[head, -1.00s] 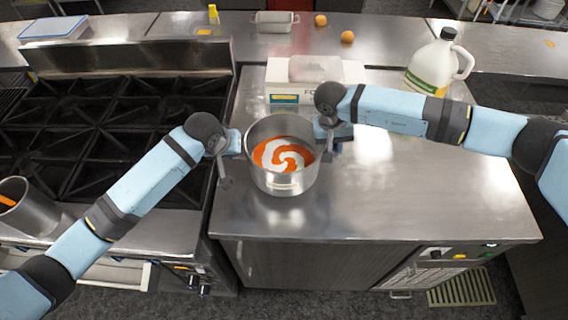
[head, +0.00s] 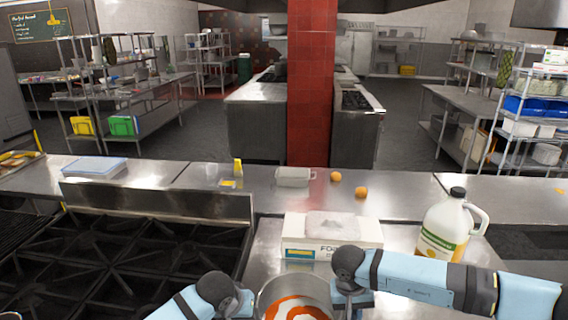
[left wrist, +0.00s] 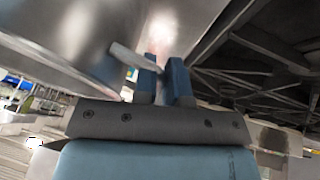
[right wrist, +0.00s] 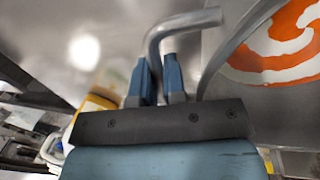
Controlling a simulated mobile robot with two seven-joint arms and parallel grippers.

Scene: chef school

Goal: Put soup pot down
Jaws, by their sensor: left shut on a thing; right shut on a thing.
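The steel soup pot (head: 267,291) is at the bottom edge of the head view, with orange and white swirled soup (head: 298,308) inside. Its lower part is cut off, so I cannot tell if its base touches the counter. My left gripper (head: 246,303) is at the pot's left side, shut on a handle (left wrist: 130,56) that shows between its fingers (left wrist: 163,80) in the left wrist view. My right gripper (head: 338,298) is at the right side, shut on the other bent handle (right wrist: 180,24), with the pot's rim (right wrist: 232,52) beside it in the right wrist view.
A white box (head: 288,245) stands just behind the pot. A jug (head: 442,228) stands behind my right arm. The black stove (head: 130,260) is left of the counter. A white dish (head: 294,177) and two oranges (head: 361,192) sit on the far counter (head: 210,178).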

